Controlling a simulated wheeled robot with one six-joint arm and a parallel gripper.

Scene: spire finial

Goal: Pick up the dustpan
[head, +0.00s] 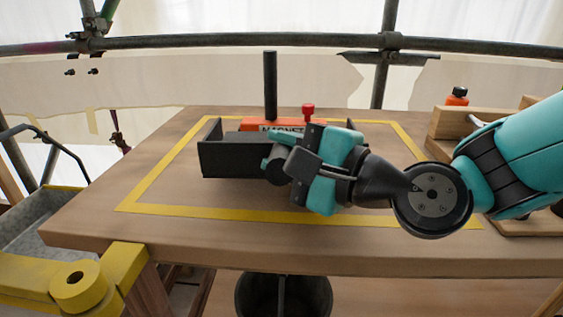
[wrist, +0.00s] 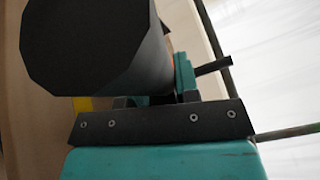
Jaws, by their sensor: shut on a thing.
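The dustpan (head: 235,157) is a black, open box-like pan on the wooden table, inside the yellow outline. Its thick round handle points right, towards my gripper (head: 284,160). My teal and black gripper comes in from the right and is shut on the handle. The handle end (wrist: 95,45) fills the upper left of the wrist view, close to the jaws. My gripper hides part of the pan's right side. I cannot tell whether the pan is clear of the table.
An orange block marked MAGNET (head: 262,125), a black upright rod (head: 270,85) and a red knob (head: 308,111) are close behind the dustpan. A wooden holder (head: 452,122) with an orange-capped bottle (head: 457,96) stands right. The yellow-outlined table's (head: 160,185) left part is clear.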

